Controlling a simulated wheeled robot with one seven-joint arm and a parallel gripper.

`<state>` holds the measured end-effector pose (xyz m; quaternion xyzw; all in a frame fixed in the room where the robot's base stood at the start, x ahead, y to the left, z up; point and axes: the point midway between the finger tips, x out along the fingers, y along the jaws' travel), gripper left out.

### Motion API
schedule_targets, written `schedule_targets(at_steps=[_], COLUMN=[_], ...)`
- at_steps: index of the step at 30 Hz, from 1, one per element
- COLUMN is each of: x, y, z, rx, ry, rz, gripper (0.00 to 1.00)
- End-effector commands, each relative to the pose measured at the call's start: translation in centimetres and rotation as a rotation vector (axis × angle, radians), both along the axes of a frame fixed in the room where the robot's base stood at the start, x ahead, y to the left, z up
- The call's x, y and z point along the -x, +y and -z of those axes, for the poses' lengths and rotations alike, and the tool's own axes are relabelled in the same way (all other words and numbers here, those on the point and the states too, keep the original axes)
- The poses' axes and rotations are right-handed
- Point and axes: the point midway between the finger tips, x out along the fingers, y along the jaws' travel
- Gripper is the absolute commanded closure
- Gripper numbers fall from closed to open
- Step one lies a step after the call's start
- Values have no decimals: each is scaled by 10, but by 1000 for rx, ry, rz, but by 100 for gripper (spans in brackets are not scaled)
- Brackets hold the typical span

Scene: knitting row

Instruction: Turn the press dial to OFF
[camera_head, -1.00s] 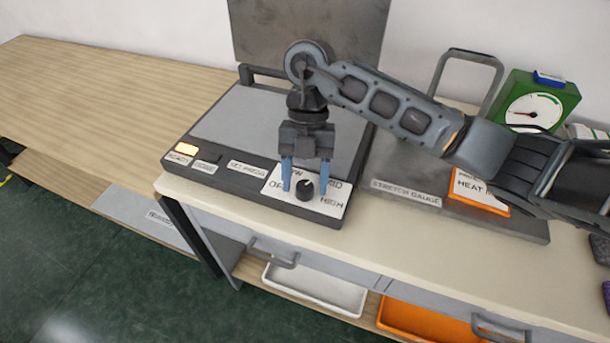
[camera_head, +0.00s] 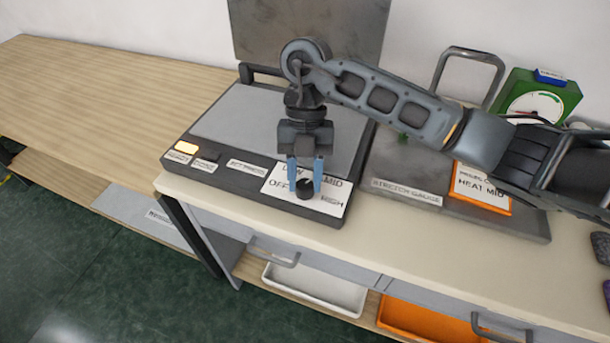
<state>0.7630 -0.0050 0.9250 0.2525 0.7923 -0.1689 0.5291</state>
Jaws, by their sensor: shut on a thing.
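The press (camera_head: 262,118) is a dark flat machine with a grey plate and its lid raised at the back. Its dial (camera_head: 305,189) is a small black round knob on a white label plate (camera_head: 333,196) at the front right corner. The plate reads OFF at left, LOW and MID behind, HIGH at right. My gripper (camera_head: 305,182) points down over the dial, its blue fingers closed on the knob from both sides. The dial's pointer mark cannot be made out, and the fingers partly cover the LOW lettering.
A lit amber lamp (camera_head: 186,147) is at the press's left front. Right of it are the stretch gauge (camera_head: 405,193), an orange-framed card reading HEAT MID (camera_head: 481,188) and a green dial gauge (camera_head: 540,98). The wooden tabletop (camera_head: 85,90) at left is clear.

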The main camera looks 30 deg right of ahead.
Motion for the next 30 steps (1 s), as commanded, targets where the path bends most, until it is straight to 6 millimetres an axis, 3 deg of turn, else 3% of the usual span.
schedule_targets(at_steps=[30], x=[-1], y=[4], z=[3], rx=[6], ry=[1], rz=[-904], gripper=[93])
